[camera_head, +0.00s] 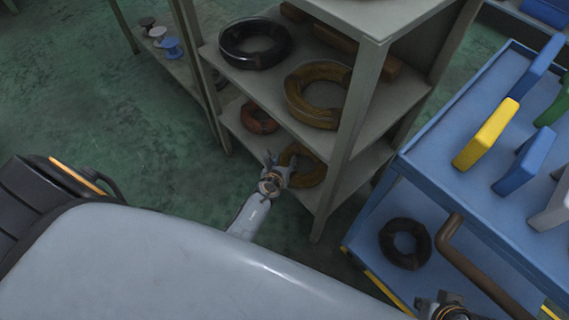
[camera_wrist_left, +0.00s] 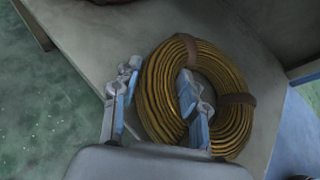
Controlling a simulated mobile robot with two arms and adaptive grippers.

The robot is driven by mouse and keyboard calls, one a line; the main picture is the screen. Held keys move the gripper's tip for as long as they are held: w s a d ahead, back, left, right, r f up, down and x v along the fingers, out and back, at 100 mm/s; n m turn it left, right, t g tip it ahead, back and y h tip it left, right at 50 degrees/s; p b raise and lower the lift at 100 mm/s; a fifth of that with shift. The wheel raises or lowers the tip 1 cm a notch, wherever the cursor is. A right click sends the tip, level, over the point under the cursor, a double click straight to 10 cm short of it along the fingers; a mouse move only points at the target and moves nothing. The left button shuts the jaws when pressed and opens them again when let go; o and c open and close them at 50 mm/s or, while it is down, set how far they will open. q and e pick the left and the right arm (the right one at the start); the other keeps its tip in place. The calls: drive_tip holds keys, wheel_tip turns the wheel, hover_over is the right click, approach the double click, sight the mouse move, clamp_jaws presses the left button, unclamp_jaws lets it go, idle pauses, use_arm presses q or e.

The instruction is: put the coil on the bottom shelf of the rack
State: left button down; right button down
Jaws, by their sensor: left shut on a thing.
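The coil (camera_head: 309,169) is a ring of yellow-brown cable with dark bands, at the front of the bottom shelf (camera_head: 318,200) of the grey rack (camera_head: 349,110). It also shows large in the left wrist view (camera_wrist_left: 158,88). My left gripper (camera_head: 275,173) is at its near left side, shut on the coil's ring, with one finger in the hole and one outside. The coil lies flat over the shelf; I cannot tell if its full weight rests there. My right gripper (camera_head: 445,303) is at the bottom edge, mostly cut off, by the blue cart.
A black coil (camera_head: 255,44) and a yellow coil (camera_head: 318,94) lie on the shelf above. A reddish coil (camera_head: 259,118) lies further back on the bottom shelf. The blue cart (camera_head: 405,172) stands to the right, with a dark coil (camera_head: 404,243) on its lower level. Green floor at left is clear.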

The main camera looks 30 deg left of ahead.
use_arm(q)
drive_tip(key=shift+w, duration=0.1)
drive_tip(key=c, duration=1.2)
unclamp_jaws()
drive_tip(key=shift+f, duration=0.15)
drive_tip(key=o, duration=0.5)
